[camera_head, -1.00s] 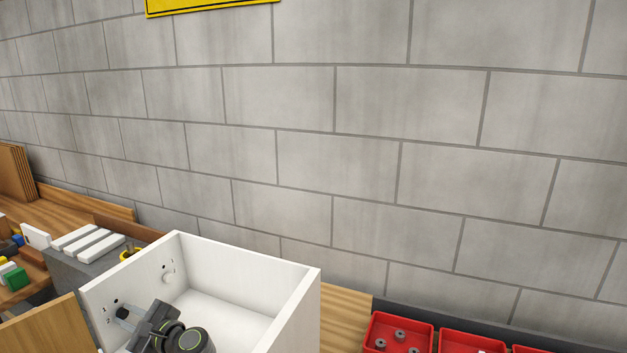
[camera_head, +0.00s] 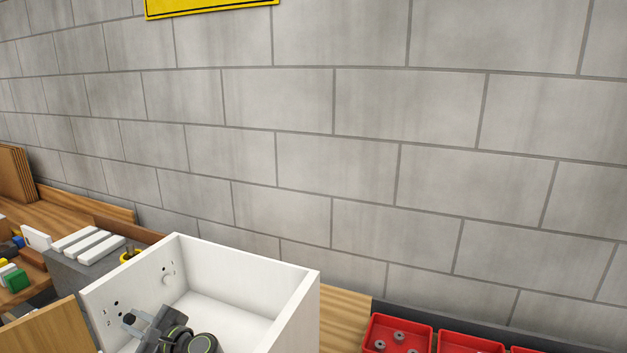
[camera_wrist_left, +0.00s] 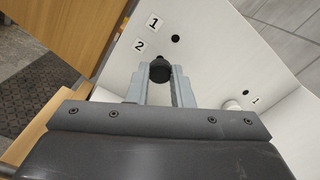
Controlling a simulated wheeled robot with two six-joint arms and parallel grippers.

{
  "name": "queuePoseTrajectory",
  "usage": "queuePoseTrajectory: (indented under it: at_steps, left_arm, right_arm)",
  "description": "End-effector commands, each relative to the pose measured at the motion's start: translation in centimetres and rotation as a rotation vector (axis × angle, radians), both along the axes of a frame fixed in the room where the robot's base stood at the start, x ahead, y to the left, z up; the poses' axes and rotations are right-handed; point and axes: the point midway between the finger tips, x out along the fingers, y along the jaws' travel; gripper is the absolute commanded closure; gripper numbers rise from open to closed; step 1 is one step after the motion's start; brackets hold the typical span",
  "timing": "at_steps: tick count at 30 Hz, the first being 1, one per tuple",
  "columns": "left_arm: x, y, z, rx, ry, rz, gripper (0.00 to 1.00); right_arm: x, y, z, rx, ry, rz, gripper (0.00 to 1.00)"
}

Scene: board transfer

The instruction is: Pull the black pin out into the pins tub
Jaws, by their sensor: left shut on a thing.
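The black pin (camera_head: 129,318) is between the fingertips of my left gripper (camera_head: 136,323), inside the white open-topped box (camera_head: 240,253). In the left wrist view the dark round pin (camera_wrist_left: 160,71) sits between the two grey fingers (camera_wrist_left: 162,86), in front of the wall near the label 2. In the head view it appears a little off the left wall, whose small dark holes show. The pin's far end is hidden in the wrist view. Red tubs (camera_head: 372,331) stand at the lower right, one with grey round pieces; I cannot tell which is the pins tub. My right gripper is out of view.
A white peg (camera_head: 168,280) sticks out inside the box. The box's right wall (camera_head: 300,310) stands between my left gripper and the red tubs. White bars (camera_head: 88,243) lie on a grey block at the left. A wooden panel (camera_head: 50,330) stands at the lower left.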

Motion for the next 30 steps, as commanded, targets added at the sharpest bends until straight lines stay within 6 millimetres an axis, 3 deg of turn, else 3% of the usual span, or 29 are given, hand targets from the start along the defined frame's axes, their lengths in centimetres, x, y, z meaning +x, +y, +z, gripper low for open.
queuePoseTrajectory:
  at_steps: [15,30]
  left_arm:
    - [-1.5,-3.7,0.0,-0.002,0.000,-0.001,1.00]
    - [-1.8,-4.1,-0.6,-0.001,0.002,-0.017,1.00]
  right_arm:
    - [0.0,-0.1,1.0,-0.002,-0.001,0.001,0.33]
    - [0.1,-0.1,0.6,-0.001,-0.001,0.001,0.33]
